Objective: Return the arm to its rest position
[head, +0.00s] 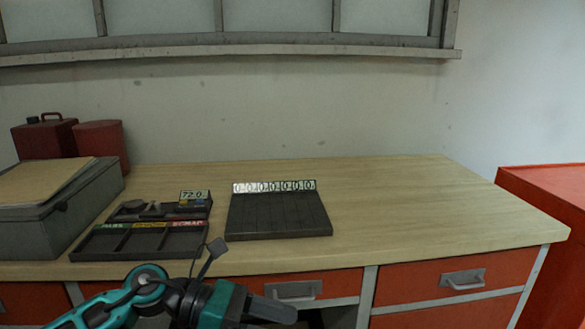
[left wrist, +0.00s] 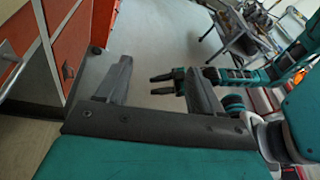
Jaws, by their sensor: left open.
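My left arm (head: 150,290) comes in at the bottom left of the head view, in front of the desk and below its top. Its gripper (head: 275,309) is at the bottom edge, partly cut off. In the left wrist view my left gripper (left wrist: 160,66) has its two dark fingers wide apart with nothing between them but floor behind. Farther off, my right gripper (left wrist: 161,84) shows between and beyond those fingers, its two thin fingers apart and empty. The right arm is not seen in the head view.
The wooden desk (head: 400,210) holds a black sorting tray (head: 140,240), a dark rack with numbered tags (head: 278,214), a grey box (head: 50,225) and red canisters (head: 100,140). Its right side is clear. Orange drawers (head: 410,283) face my left arm. A red cabinet (head: 550,200) stands right.

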